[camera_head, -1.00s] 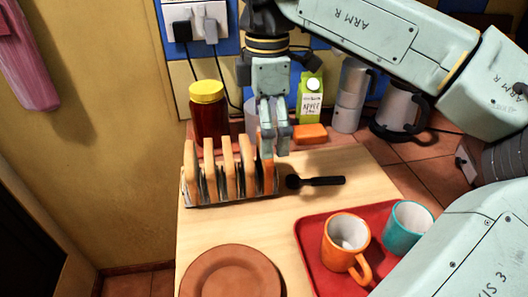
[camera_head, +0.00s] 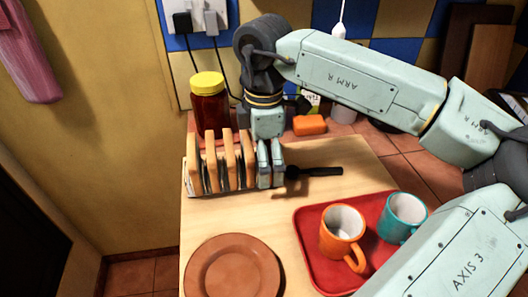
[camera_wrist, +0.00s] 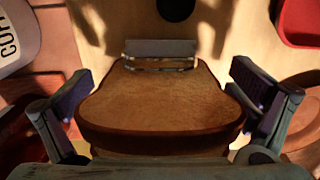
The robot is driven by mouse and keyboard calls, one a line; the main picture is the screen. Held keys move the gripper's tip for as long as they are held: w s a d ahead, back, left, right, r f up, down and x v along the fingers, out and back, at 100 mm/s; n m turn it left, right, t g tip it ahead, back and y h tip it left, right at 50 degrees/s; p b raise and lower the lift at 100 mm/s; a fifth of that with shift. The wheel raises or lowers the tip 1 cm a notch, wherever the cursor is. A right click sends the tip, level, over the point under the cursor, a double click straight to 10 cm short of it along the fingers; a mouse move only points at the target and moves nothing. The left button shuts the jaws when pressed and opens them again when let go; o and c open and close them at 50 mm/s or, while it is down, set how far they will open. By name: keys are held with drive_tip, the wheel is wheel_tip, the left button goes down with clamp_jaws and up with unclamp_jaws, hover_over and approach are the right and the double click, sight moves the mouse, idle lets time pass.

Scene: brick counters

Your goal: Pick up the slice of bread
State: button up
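The toast rack (camera_head: 205,192) stands on the wooden board, with several slices of bread upright in it. My gripper (camera_head: 270,170) is lowered at the rack's right end, over the rightmost slot. Its fingers hide most of the slice there in the head view. In the wrist view, a brown-crusted slice of bread (camera_wrist: 160,105) fills the middle, between the two fingers of my gripper (camera_wrist: 160,92). The fingers stand apart, one on each side of the slice. No firm grip on it shows. A metal rack bar (camera_wrist: 160,50) shows beyond the slice.
A black spoon-like utensil (camera_head: 318,171) lies right of the rack. A red tray (camera_head: 312,262) holds an orange mug (camera_head: 340,235) and a teal mug (camera_head: 402,215). A brown plate (camera_head: 232,268) is in front. A yellow-lidded jar (camera_head: 208,105) and an orange block (camera_head: 309,125) are behind.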

drive_tip(key=c, duration=1)
drive_tip(key=shift+o, duration=0.2)
drive_tip(key=shift+r, duration=0.1)
